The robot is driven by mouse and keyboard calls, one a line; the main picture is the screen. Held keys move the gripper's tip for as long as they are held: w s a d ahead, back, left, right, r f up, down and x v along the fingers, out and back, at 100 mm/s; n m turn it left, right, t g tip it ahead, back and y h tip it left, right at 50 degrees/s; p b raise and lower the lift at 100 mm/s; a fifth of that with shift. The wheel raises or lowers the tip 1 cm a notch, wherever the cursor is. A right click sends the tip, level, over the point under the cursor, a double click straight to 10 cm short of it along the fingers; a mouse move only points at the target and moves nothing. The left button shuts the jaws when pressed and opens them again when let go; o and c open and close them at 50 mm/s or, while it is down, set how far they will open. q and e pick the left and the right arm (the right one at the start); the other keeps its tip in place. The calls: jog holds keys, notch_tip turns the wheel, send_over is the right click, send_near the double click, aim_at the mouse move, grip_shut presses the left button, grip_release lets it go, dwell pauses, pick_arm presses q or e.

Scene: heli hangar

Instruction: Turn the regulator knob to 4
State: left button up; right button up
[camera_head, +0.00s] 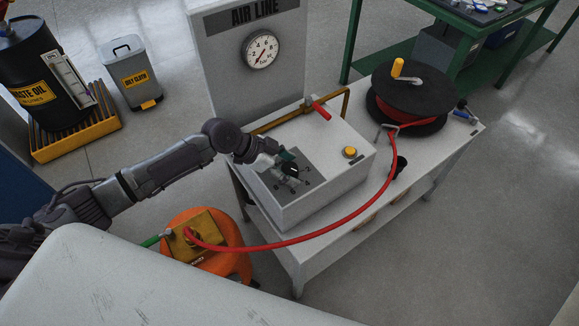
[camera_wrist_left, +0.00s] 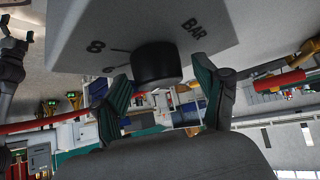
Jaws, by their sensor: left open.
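The regulator knob (camera_head: 291,170) is a black round knob on the dark grey dial plate of the white box on the bench. In the left wrist view the knob (camera_wrist_left: 156,64) stands out from the panel, with "8" and "BAR" printed beside it. My left gripper (camera_head: 285,168) is open at the knob. In the left wrist view its green-padded fingers (camera_wrist_left: 162,82) lie on either side of the knob, with gaps visible. The knob's pointer and the number it points to cannot be read.
A gauge (camera_head: 261,49) is on the air-line panel behind. A red hose (camera_head: 335,226) loops in front, from the reel (camera_head: 412,95) to the orange tank (camera_head: 205,250).

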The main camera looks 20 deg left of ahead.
pick_arm(q)
jog(key=v, duration=1.2)
jog(key=shift+s+f, duration=0.1)
jog(key=shift+s, duration=0.05)
